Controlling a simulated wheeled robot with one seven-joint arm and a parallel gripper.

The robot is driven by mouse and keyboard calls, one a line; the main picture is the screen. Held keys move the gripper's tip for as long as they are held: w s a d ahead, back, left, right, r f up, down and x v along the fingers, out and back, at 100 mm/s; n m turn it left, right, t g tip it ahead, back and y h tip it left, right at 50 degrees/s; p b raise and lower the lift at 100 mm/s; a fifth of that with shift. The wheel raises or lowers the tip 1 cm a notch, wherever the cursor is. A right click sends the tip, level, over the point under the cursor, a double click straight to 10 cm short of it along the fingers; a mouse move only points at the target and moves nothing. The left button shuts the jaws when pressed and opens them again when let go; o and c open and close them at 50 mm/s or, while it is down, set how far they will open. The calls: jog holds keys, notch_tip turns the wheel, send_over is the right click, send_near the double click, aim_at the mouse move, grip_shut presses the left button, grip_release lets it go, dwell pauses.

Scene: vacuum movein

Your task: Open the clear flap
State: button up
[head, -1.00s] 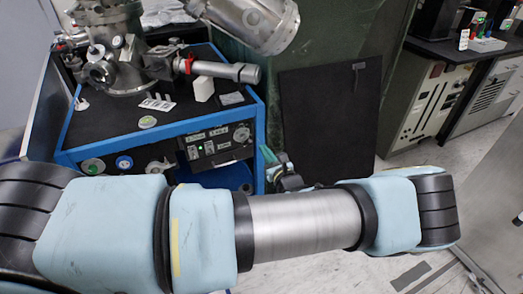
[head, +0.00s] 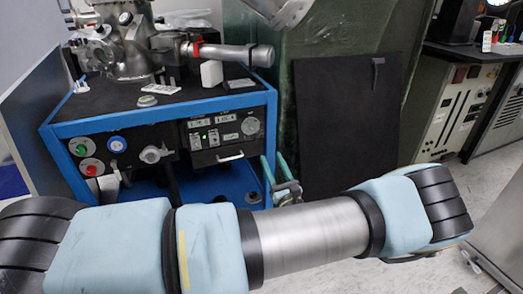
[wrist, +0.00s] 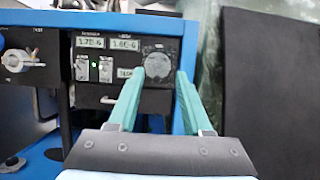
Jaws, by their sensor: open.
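My gripper (head: 273,160) shows its green fingers, open and empty, in front of the right edge of the blue cart (head: 150,106). In the wrist view the fingers of my gripper (wrist: 160,75) point at the black control panel (wrist: 122,48), with the tips either side of the round dial (wrist: 157,62) in the picture. I see no contact. The panel also shows in the head view (head: 205,141), with small displays, a dial and a light handle (head: 230,157) below. I cannot clearly make out a clear flap; its outline does not stand out on the panel.
Metal vacuum parts (head: 130,50) stand on the cart top. A black board (head: 345,125) leans against a green wall right of the cart. Equipment cabinets (head: 450,105) stand farther right. Some pale floor shows between.

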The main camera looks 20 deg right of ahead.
send_near(254, 129)
notch_tip(254, 129, up, 5)
jog(key=w, duration=0.2)
jog(key=shift+w+d+r+p, duration=0.1)
jog(key=shift+w+d+p, duration=0.1)
jog(key=shift+p, duration=0.2)
grip_shut()
dwell(1.1)
grip_release()
dwell(0.3)
